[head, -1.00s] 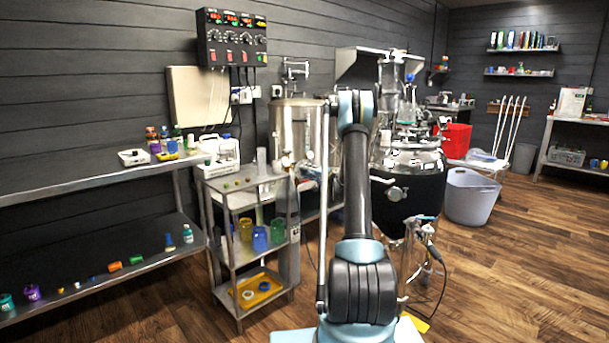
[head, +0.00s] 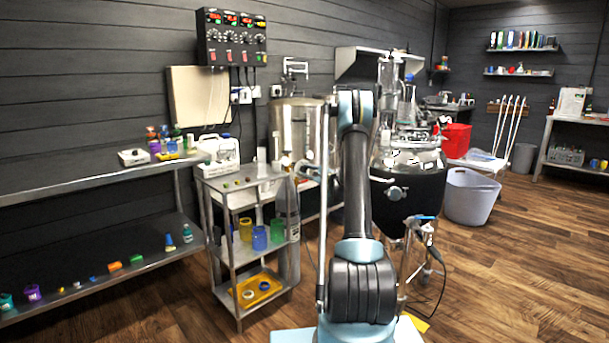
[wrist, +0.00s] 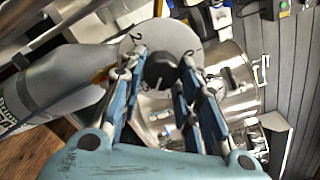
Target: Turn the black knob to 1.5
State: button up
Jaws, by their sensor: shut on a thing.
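In the wrist view the black knob (wrist: 160,72) sits in front of a round light-grey dial plate (wrist: 178,32). Dark curved marks show on the plate, but I cannot read the knob's setting. My gripper (wrist: 163,64) has its two blue fingers on either side of the knob and is shut on it. In the head view my arm hides the knob and its dial.
A steel vessel (wrist: 232,75) is behind the dial. In the head view a steel shelf cart (head: 238,270) stands left of my arm.

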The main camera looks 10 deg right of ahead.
jog(key=shift+a+f+m, duration=0.1)
jog(key=shift+m, duration=2.1)
jog(key=shift+a, duration=0.1)
jog(key=o, duration=1)
jog(key=shift+o, duration=0.2)
jog(key=shift+s, duration=0.1)
jog(key=shift+s+d, duration=0.25)
jog(key=shift+d, duration=0.1)
jog(key=v, duration=1.1)
jog(key=shift+s, duration=0.15)
